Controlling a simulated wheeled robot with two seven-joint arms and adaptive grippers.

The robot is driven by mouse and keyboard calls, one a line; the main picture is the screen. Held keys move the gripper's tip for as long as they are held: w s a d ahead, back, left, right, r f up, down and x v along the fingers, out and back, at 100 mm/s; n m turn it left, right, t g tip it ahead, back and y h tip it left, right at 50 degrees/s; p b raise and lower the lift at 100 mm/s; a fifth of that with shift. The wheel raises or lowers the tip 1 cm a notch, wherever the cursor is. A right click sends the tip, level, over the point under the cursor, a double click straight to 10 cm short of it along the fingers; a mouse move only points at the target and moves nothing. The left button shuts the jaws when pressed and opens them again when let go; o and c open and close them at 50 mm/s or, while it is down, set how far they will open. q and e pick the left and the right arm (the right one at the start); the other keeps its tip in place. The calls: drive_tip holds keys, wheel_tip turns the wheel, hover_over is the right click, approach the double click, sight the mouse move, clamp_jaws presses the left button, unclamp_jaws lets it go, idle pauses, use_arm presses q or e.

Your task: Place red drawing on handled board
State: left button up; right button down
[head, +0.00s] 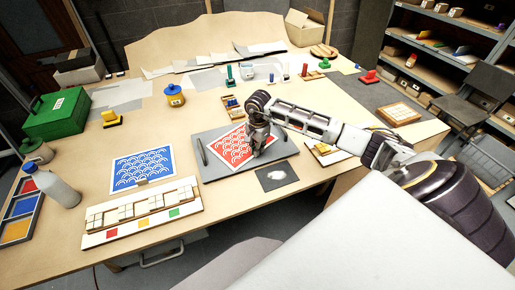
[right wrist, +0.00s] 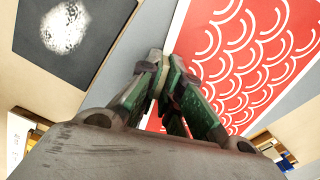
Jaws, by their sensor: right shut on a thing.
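The red drawing (head: 232,146), a red sheet with white scale arcs and a pale border, lies over the grey handled board (head: 215,172). A dark handle (head: 204,152) shows at the board's left side. My right gripper (head: 257,153) is over the drawing's right part and is shut on its near edge. In the right wrist view, the fingers (right wrist: 163,68) close at the pale border of the red drawing (right wrist: 250,55), with the grey board (right wrist: 118,75) beside it. I cannot tell whether the sheet touches the board all over. My left gripper is not in view.
A blue drawing (head: 143,169) lies left of the board. A black card with a white patch (head: 276,176) lies close to its near right side. A tile rack (head: 140,213), a bottle (head: 55,187) and a green box (head: 56,114) stand further left. Small tools stand behind the board.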

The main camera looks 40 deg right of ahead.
drive_tip(key=shift+f, duration=0.2)
drive_tip(key=c, duration=1.6)
unclamp_jaws()
drive_tip(key=shift+r, duration=0.15)
drive_tip(key=shift+r, duration=0.15)
wheel_tip(320, 180, up, 9)
drive_tip(key=shift+r+b, duration=0.2)
drive_tip(key=shift+b, duration=0.9)
drive_tip(key=shift+s+r, duration=0.1)
drive_tip(key=shift+r, duration=1.1)
